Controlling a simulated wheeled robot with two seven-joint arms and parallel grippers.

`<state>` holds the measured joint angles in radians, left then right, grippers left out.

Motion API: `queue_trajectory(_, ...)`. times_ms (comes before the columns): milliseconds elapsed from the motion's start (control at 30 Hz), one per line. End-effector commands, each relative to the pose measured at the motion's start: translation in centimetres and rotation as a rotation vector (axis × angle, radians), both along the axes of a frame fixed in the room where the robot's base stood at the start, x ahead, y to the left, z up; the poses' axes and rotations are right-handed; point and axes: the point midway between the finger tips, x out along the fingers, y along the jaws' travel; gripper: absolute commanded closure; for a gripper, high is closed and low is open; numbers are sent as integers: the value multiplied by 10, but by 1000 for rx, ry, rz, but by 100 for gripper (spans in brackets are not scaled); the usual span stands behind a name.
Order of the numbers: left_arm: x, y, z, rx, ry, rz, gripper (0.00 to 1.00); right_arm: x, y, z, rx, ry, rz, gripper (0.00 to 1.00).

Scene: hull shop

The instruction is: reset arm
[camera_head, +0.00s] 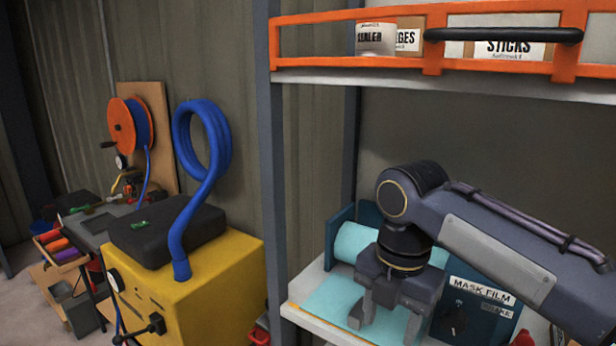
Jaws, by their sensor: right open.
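My right arm comes in from the right edge, and its dark grey gripper (386,322) points down over the shelf board. The two fingers are spread apart with nothing between them. The gripper is in front of a teal mask film box (478,312), which holds a pale cyan film roll (357,243). A sheet of cyan film (335,300) lies on the board under and behind the fingers. I cannot tell whether the fingertips touch it. My arm hides part of the roll and the box. My left gripper is not in view.
An upper shelf with an orange rail (350,63) holds a sealer can (376,38) and boxes above my arm. A grey upright post (273,180) stands to the left. Further left are a yellow machine (215,290) with a blue hose (182,225) and an orange reel (122,126).

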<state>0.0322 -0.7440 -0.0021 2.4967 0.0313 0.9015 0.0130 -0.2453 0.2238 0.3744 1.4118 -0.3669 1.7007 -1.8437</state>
Motion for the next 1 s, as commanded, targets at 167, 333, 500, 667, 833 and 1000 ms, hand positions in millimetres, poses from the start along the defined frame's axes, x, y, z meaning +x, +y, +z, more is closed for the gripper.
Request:
queue_trajectory(167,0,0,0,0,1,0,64,-11,-14,-7,26,-18,-174,51)
queue_trajectory(333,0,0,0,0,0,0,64,-26,-30,-17,74,-38,-413,51)
queue_trajectory(500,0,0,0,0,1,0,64,-50,-52,-34,156,-51,-763,51)
queue_trajectory(667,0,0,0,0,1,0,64,-85,-75,-64,304,-35,-1267,51)
queue_trajectory(833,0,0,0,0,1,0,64,-128,-89,-109,549,70,-1934,51)
queue_trajectory(1000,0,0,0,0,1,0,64,-150,-88,-139,733,208,-2348,51)
